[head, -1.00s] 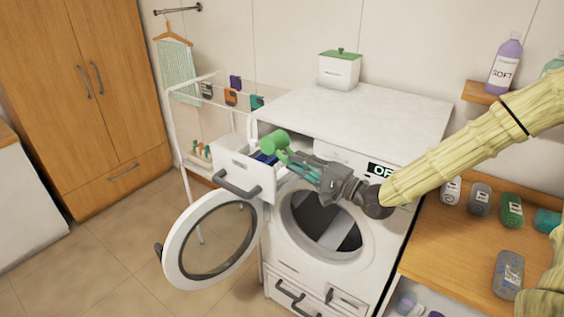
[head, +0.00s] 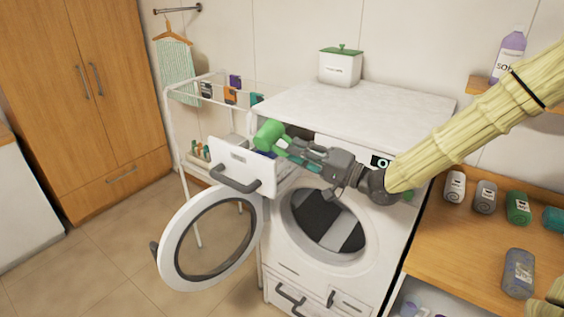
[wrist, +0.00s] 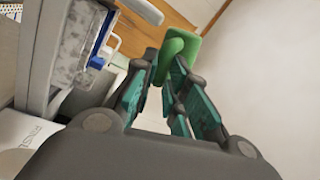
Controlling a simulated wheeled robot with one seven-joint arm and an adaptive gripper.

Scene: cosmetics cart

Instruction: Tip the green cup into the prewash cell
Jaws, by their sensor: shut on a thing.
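The green cup (head: 269,134) is in my gripper (head: 284,144), at the left end of my arm, above the open detergent drawer (head: 238,163). The wrist view also shows the cup (wrist: 180,55) between the teal fingertips, tilted. My gripper is shut on it. The drawer is pulled out from the washer's top left. Its blue part (wrist: 97,62) and pale compartments show at the left of the wrist view. I cannot tell which compartment is the prewash cell, nor whether anything is pouring.
The washer's round door (head: 210,240) hangs open below the drawer. A white drying rack (head: 187,150) stands close at the left. The washer top (head: 360,108) is clear apart from a white lidded box (head: 340,67).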

